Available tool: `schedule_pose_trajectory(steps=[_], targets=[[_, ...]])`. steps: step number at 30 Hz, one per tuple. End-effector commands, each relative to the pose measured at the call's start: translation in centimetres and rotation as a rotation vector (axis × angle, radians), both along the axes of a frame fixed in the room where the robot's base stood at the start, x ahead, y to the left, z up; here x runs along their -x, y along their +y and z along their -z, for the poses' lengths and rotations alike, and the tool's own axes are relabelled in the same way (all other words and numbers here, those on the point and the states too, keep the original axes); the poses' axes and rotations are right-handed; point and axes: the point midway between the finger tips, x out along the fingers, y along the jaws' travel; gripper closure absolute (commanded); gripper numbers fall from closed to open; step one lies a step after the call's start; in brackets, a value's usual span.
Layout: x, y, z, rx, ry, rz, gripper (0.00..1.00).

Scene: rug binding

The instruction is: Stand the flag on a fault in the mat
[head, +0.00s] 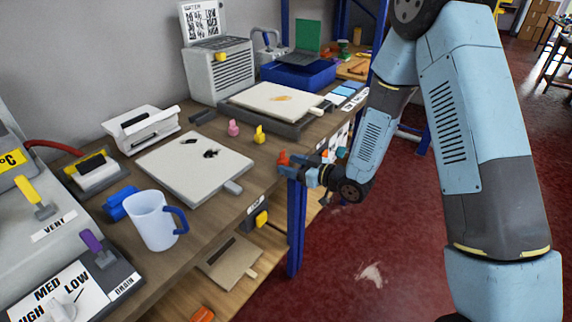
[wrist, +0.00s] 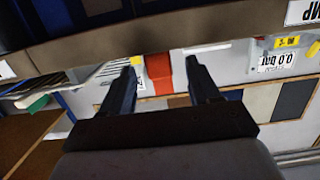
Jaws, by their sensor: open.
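A pale mat (head: 180,172) with a side tab lies on the bench and has dark marks, the larger one (head: 211,153) near its middle. A second pale mat (head: 262,97) farther back bears an orange mark (head: 281,98). A small red flag-like piece (head: 283,158) is at the bench's front edge, right at the tips of my gripper (head: 291,167). In the wrist view a red-orange piece (wrist: 159,72) shows between the two spread fingers of my gripper (wrist: 161,72). My gripper is open; I cannot tell whether a finger touches it.
A pink piece (head: 233,128) and a yellow piece (head: 258,134) stand right of the near mat. A mug (head: 152,220), a white punch-like device (head: 140,128) and a grey machine (head: 220,72) surround it. A blue post (head: 297,225) stands below my gripper.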

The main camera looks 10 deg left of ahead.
Motion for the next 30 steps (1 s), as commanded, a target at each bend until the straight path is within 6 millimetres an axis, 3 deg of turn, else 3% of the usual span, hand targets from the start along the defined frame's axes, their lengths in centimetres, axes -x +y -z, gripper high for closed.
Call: schedule_pose_trajectory(steps=[6,12,24,30], targets=[[1.6,-4.1,-0.7,0.0,0.002,0.003,0.39],[2.7,-6.7,-1.0,0.001,0.001,0.003,0.39],[3.2,-7.9,-1.3,0.001,-0.001,0.002,0.39],[1.6,-9.0,-2.6,0.082,-0.023,0.057,0.39]])
